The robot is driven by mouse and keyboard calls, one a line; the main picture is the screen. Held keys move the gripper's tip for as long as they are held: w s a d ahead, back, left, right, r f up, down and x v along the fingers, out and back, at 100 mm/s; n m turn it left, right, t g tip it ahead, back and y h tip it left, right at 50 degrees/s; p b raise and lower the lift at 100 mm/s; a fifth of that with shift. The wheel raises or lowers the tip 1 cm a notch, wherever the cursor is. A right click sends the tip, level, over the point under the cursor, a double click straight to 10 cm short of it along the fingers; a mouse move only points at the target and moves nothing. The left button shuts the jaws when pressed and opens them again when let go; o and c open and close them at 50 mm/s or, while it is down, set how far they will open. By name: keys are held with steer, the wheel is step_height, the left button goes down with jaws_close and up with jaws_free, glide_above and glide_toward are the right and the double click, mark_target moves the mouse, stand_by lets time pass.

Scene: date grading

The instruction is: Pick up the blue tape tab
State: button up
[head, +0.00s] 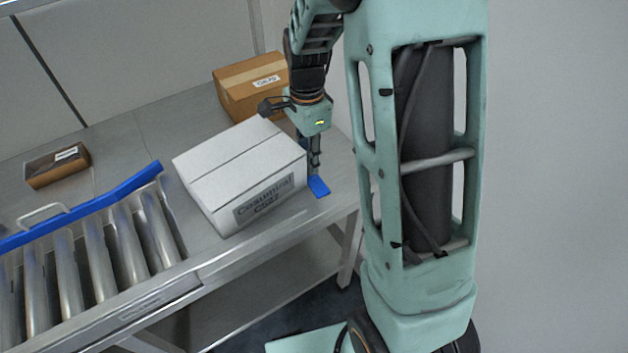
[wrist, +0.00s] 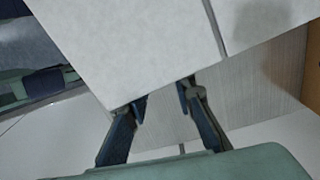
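A small flat blue tab (head: 318,186), which looks like the blue tape tab, lies at the right side of the white box near the table's front right edge. My gripper (head: 314,166) points down beside the box's right face, just above or at the tab's rear end; I cannot tell if it touches. In the wrist view my gripper (wrist: 162,94) has its two dark fingers apart, with no object seen between them. The tab is not visible in the wrist view.
The white labelled box (head: 235,165) stands close left of my gripper; its top fills much of the wrist view (wrist: 130,40). A brown carton (head: 245,92) stands behind. A small brown box (head: 57,166) and a roller conveyor with a blue rail (head: 110,194) are at left.

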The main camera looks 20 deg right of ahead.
steer(key=shift+f, duration=0.9)
steer(key=shift+c, duration=0.3)
jaws_close()
steer(key=shift+r, duration=0.1)
